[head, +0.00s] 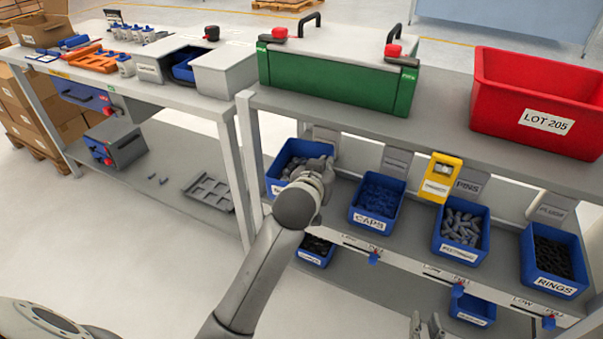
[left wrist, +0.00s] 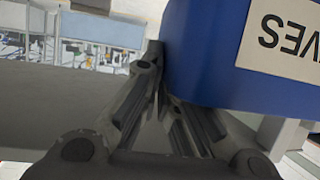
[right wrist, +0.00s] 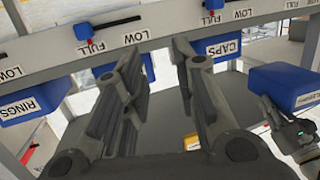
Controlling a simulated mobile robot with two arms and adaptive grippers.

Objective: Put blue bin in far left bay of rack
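The blue bin (head: 284,158), filled with grey parts, is at the far left bay of the rack, left of the CAPS bin. It looks level, but I cannot tell whether it rests fully on the shelf. In the left wrist view the bin (left wrist: 205,60) shows a white label ending in "VES", upside down. My left gripper (head: 322,172) is at the bin's right side; in the left wrist view its fingers (left wrist: 158,85) close together at the bin's wall, one partly hidden by it. My right gripper (right wrist: 160,75) is open and empty, low in front of the rack; its tips (head: 428,325) show at the bottom edge.
The rack shelf also holds the CAPS bin (head: 377,200), a bin of grey fasteners (head: 461,228) and the RINGS bin (head: 553,260). Smaller blue bins (head: 316,250) sit below. A green case (head: 335,75) and a red LOT 205 tote (head: 540,95) stand on top. A workbench (head: 110,85) is left.

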